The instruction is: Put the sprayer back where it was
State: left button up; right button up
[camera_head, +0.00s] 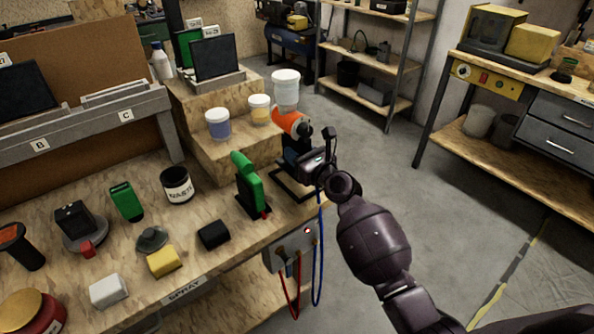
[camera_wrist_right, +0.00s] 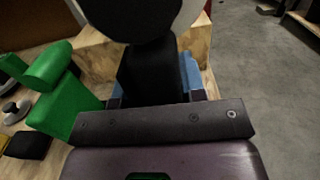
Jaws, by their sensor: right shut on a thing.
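The sprayer (camera_head: 290,122) has an orange body, a dark handle and a white cup on top. It is upright at the right end of the workbench (camera_head: 225,237). My right gripper (camera_head: 301,160) is shut on its handle. In the right wrist view the black handle (camera_wrist_right: 150,68) stands between the blue fingers (camera_wrist_right: 155,92). A black wire stand (camera_head: 290,190) is under the sprayer at the bench edge; I cannot tell whether they touch. A green sprayer-like tool (camera_head: 248,186) stands left of it, also in the right wrist view (camera_wrist_right: 60,95). My left gripper is not in view.
A stepped wooden block (camera_head: 215,158) with paint cups (camera_head: 218,124) is behind and left of the sprayer. A dark waste cup (camera_head: 177,186) and a black block (camera_head: 214,235) stand on the bench. A control box (camera_head: 290,247) with hoses hangs at the front. Open floor lies right.

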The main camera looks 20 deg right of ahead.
jog(key=shift+f, duration=0.5)
notch_tip(320, 180, down, 4)
jog(key=shift+r+b, duration=0.25)
jog(key=shift+b, duration=0.9)
jog(key=shift+f, duration=0.2)
jog(key=shift+r, duration=0.2)
jog(key=shift+o, duration=1.2)
jog(key=shift+f, duration=0.15)
jog(key=o, duration=0.4)
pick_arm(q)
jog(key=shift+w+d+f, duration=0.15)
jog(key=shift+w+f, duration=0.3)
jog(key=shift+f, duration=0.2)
pick_arm(e)
jog(key=shift+s, duration=0.1)
pick_arm(q)
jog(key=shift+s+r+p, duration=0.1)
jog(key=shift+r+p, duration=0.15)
jog(key=shift+p, duration=0.1)
pick_arm(e)
jog(key=v, duration=1.2)
